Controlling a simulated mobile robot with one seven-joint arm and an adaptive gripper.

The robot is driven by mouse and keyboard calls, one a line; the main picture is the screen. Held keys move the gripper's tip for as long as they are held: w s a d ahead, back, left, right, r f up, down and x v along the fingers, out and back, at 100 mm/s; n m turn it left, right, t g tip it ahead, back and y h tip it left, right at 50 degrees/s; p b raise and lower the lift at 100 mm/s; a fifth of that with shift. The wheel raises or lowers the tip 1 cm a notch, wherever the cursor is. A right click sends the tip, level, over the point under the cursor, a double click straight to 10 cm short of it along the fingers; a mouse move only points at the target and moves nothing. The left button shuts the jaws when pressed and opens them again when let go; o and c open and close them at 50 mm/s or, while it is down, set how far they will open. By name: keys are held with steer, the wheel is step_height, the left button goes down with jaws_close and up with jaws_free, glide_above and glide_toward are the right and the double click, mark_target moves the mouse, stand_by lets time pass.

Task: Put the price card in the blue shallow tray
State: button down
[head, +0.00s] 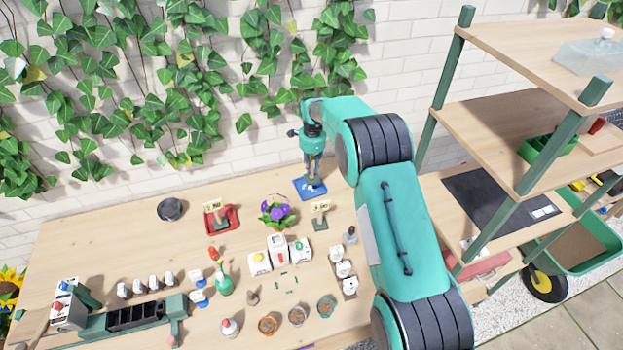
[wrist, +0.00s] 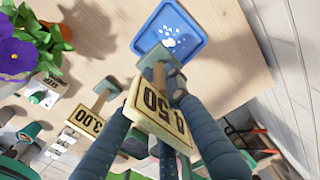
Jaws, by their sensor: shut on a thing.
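The price card (wrist: 165,118), a pale board with a black number ending in .50 on a wooden post and grey-green foot, is in my gripper (wrist: 155,88). My gripper is shut on it, with fingers either side of the post. The blue shallow tray (wrist: 192,62) has white specks or pebbles on its floor. In the head view my gripper (head: 314,160) points down over the blue tray (head: 300,194) at the back of the table. The card's foot overlaps the tray's near edge in the wrist view; whether it touches is unclear.
Another price card (head: 321,208) reading 3.00 stands just in front of the tray. A red tray (head: 234,222) holds a further card. A purple flower pot (head: 277,213) stands to the left. A wooden shelf rack (head: 500,100) is at right.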

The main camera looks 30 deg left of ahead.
mark_target(312, 161)
steer(key=shift+f, duration=0.95)
steer(key=shift+f, duration=0.15)
steer(key=shift+f, duration=1.75)
steer(key=shift+f+b, duration=0.35)
steer(key=shift+f, duration=0.15)
steer(key=c, duration=1.7)
jaws_free()
steer(key=shift+o, duration=0.2)
steer(key=shift+r+p, duration=0.4)
steer(key=shift+r, duration=0.45)
step_height(312, 161, up, 11)
steer(key=shift+s+d+r, duration=0.15)
